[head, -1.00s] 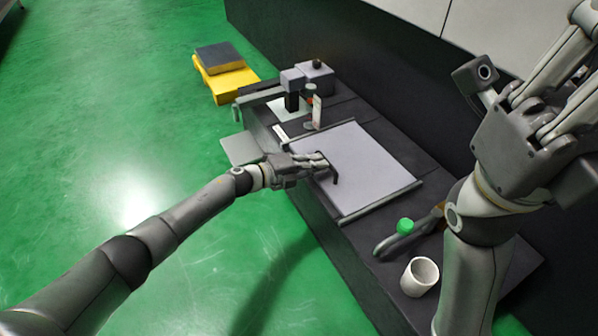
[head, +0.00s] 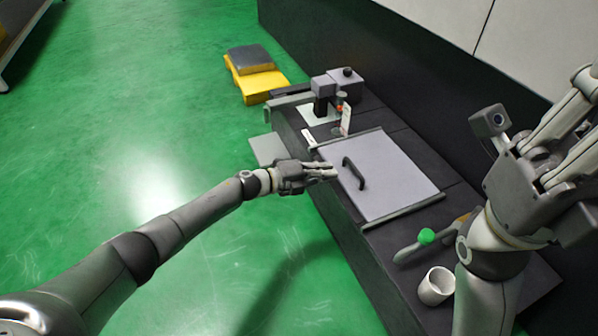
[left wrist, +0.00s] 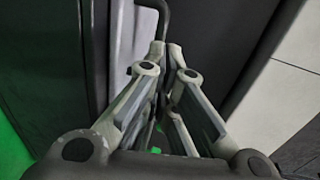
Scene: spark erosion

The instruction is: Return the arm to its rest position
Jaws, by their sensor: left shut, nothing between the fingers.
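My left arm (head: 190,215) reaches in from the left in the head view. My left gripper (head: 334,172) is shut and empty, just left of the black handle (head: 353,173) on the grey sliding panel (head: 385,180). In the left wrist view my left gripper's fingers (left wrist: 168,50) meet at the tips, with the dark handle rod (left wrist: 160,12) beyond them. My right arm is raised at the right of the head view, and its gripper (head: 575,110) shows only in part; its fingertips run out of the picture.
A grey machine head (head: 335,85) stands at the bench's far end. A yellow box (head: 255,78) lies on the green floor, which is open at left.

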